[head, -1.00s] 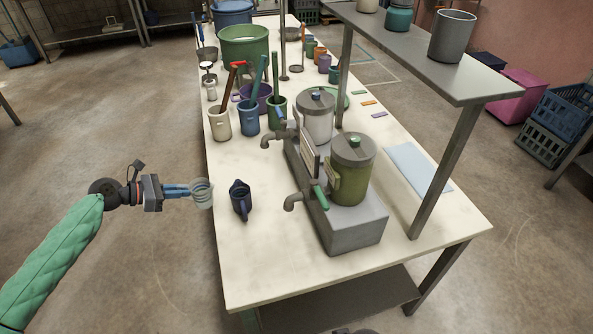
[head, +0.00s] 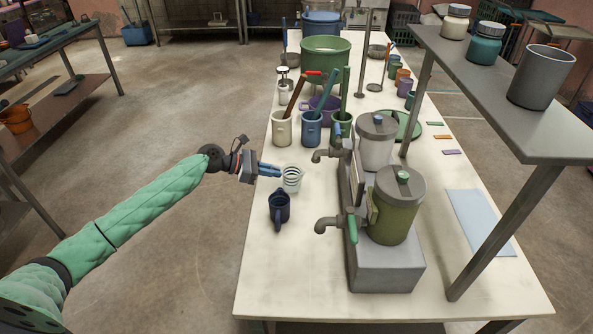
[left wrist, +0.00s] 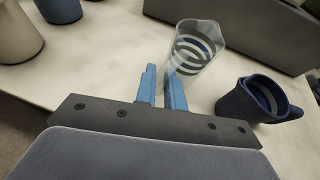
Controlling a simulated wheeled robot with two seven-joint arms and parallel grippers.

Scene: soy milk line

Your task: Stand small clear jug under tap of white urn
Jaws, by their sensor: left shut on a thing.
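My left gripper (head: 278,171) is shut on the small clear jug (head: 292,181), which has pale and dark bands. The jug is upright over the table's left part, just behind a dark blue jug (head: 279,208). I cannot tell whether its base touches the table. In the left wrist view the blue fingers (left wrist: 164,88) grip the side of the clear jug (left wrist: 197,48). The white urn (head: 376,147) stands on a grey plinth (head: 385,275). Its tap (head: 325,154) points left, to the right of the jug and apart from it. My right gripper is not in view.
A green urn (head: 397,215) with its own tap (head: 328,224) stands in front of the white one. Cream (head: 282,130) and blue (head: 311,130) pots holding tools stand behind the jug. A raised shelf (head: 500,85) overhangs the right. The table's front left is clear.

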